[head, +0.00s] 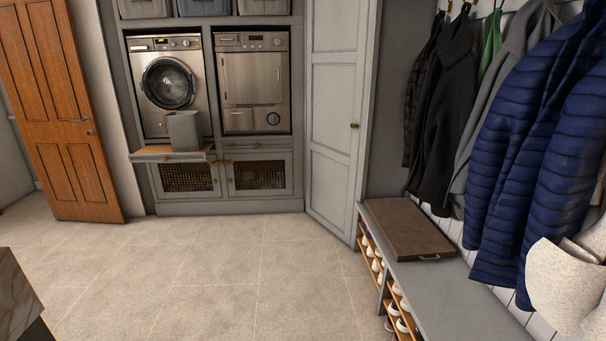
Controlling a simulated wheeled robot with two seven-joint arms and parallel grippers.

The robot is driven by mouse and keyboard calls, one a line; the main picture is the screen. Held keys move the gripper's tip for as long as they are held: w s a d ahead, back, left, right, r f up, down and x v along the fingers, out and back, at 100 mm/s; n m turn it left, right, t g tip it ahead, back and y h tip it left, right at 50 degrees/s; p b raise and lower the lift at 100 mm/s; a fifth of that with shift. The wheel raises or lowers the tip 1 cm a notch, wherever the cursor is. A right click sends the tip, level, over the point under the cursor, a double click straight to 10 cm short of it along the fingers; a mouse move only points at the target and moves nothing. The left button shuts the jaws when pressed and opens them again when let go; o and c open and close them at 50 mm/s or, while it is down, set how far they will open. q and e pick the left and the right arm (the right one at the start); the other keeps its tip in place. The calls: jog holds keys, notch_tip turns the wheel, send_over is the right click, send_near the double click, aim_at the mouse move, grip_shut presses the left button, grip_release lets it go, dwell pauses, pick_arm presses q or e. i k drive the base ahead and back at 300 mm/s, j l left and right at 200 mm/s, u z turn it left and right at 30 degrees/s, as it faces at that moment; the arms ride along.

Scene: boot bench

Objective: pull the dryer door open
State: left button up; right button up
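The dryer appears to be the right-hand machine (253,84) in the grey cabinet at the back, a steel front with a control strip along its top. Its squared door (252,79) looks shut, flush with the front. A small round dial or cap (273,118) sits low on the right of the machine. Neither of my grippers is in view, so their state does not show.
A washing machine (169,86) with a round door stands left of the dryer. A grey bin (184,130) sits on a pulled-out wooden shelf (160,153). A tall cabinet door (333,130) stands right. The tiled floor (210,270) is clear; a bench (450,285) runs along the right.

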aim_at(252, 77)
jog(key=i+u, duration=0.1)
jog(key=i, duration=3.3)
